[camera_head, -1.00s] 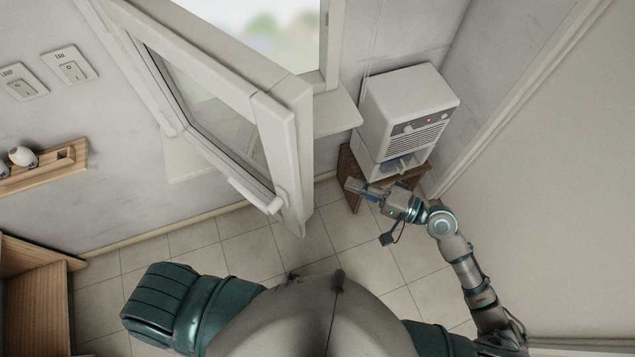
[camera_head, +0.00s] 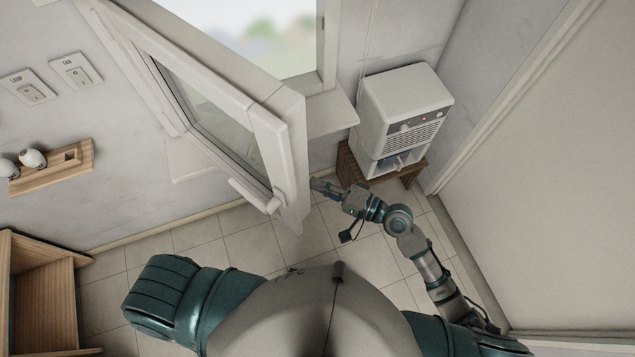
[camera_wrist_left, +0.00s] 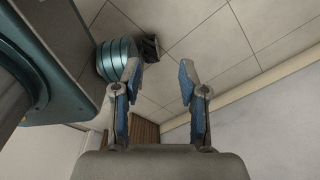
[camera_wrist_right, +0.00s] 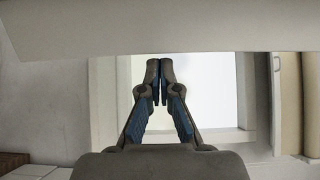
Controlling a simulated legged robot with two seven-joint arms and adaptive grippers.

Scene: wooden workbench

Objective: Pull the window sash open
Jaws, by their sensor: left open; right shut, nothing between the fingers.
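The white window sash (camera_head: 275,135) stands swung inward into the room, at an angle to its frame (camera_head: 327,45). In the right wrist view the shut fingers (camera_wrist_right: 159,70) point up at a pale band that is likely the sash edge. My left gripper (camera_wrist_left: 158,72) is open and empty above floor tiles; it is not visible in the head view.
A white appliance (camera_head: 404,115) stands on a small brown stool (camera_head: 350,170) right of the sash. A wooden wall rack (camera_head: 50,168) and switches (camera_head: 76,70) are on the left wall. A wooden shelf unit (camera_head: 40,290) is at lower left. Tiled floor between is free.

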